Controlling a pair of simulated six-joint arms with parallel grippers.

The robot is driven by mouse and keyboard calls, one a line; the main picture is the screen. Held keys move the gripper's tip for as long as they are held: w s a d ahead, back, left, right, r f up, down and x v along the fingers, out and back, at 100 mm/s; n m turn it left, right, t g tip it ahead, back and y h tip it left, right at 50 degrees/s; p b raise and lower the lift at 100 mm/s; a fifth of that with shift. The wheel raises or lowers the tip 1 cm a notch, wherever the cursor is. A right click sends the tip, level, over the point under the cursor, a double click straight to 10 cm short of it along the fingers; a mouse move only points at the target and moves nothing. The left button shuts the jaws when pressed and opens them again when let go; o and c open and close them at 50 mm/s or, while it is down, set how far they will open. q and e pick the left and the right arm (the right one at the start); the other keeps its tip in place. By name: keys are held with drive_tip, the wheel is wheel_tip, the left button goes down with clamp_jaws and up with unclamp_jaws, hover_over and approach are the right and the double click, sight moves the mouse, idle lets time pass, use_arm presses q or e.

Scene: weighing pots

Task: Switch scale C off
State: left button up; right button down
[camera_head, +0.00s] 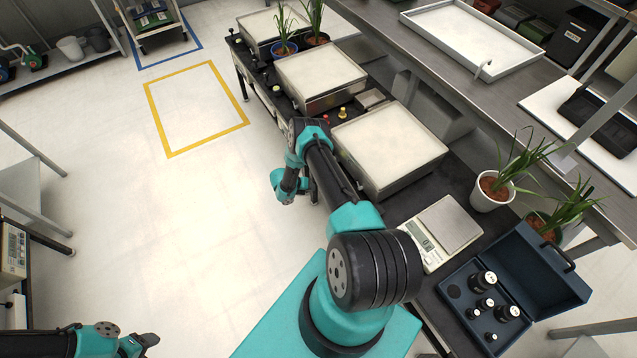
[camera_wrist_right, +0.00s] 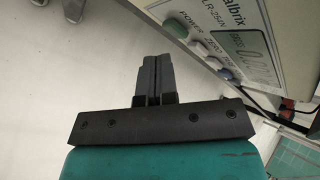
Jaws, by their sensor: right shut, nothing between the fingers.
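My right gripper (camera_wrist_right: 153,65) is shut and empty in the right wrist view. A scale's pale front panel (camera_wrist_right: 197,12) lies to the right of its fingertips, with a gap in the picture. No letter C is readable. My left gripper (camera_head: 145,342) is at the bottom left, too small to judge.
More platform scales (camera_head: 320,70) stand further along the dark bench. A small scale (camera_head: 438,232), a blue weight case (camera_head: 530,270) and a potted plant (camera_head: 490,190) are at the right. Another display unit (camera_head: 14,250) is at the left edge. The floor left of the bench is clear.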

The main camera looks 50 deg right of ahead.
drive_tip(key=shift+d, duration=0.1)
drive_tip(key=shift+s+d, duration=0.15)
drive_tip(key=shift+d, duration=0.2)
drive_tip(key=shift+s+d, duration=0.15)
drive_tip(key=shift+d, duration=0.2)
idle(0.9)
drive_tip(key=shift+a, duration=0.15)
drive_tip(key=shift+w+a, duration=0.25)
drive_tip(key=shift+a, duration=0.4)
drive_tip(key=w+a, duration=0.2)
drive_tip(key=a, duration=0.3)
drive_tip(key=shift+a, duration=0.3)
drive_tip(key=shift+w, duration=0.1)
idle(0.5)
